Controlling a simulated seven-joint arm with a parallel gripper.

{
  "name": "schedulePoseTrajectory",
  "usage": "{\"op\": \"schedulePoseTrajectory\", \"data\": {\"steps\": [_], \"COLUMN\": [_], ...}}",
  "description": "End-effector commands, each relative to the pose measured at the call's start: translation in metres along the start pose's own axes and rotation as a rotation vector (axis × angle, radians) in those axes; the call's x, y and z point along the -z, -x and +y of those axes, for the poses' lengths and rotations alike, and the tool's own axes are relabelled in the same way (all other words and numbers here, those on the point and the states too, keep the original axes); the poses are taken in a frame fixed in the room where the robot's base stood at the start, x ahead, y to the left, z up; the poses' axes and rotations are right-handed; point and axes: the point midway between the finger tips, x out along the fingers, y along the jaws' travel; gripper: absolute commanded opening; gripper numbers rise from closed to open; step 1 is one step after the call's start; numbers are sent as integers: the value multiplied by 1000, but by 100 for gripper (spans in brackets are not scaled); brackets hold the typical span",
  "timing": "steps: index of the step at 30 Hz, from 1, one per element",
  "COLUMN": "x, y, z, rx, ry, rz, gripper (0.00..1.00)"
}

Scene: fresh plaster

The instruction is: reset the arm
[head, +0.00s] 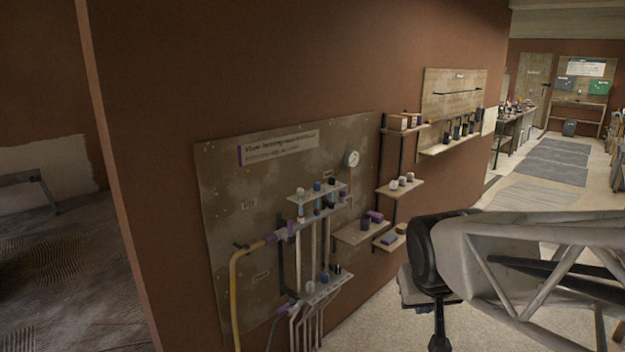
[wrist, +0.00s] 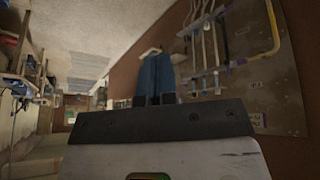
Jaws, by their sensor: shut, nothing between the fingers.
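My gripper (wrist: 156,62) shows in the wrist view. Its two blue fingers lie side by side, shut, with nothing seen between them. They stand beyond the dark mounting plate and point away from the camera. In the head view my grey lattice arm reaches in from the right edge, in front of the wall. The fingers cannot be made out clearly there. No object is held.
A brown board (head: 225,205) with a gauge (head: 352,158) and pipes hangs on the wall. A yellow pipe (head: 234,290) runs down its left side. Small shelves (head: 400,188) with little items sit close to my arm. Grey floor mats (head: 550,172) lie further back.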

Motion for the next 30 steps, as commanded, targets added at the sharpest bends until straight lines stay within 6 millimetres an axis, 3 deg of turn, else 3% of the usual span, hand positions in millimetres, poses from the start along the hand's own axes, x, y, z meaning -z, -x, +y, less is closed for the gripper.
{"op": "schedulePoseTrajectory", "data": {"steps": [6,12,18,30], "x": [-68,-106,-118,-117], "y": [25,38,40,40], "z": [-1,-3,-5,-5], "rx": [27,51,59,58], "ry": [-27,-38,-41,-41], "rz": [-124,-197,-221,-220], "gripper": [0,0,0,0]}}
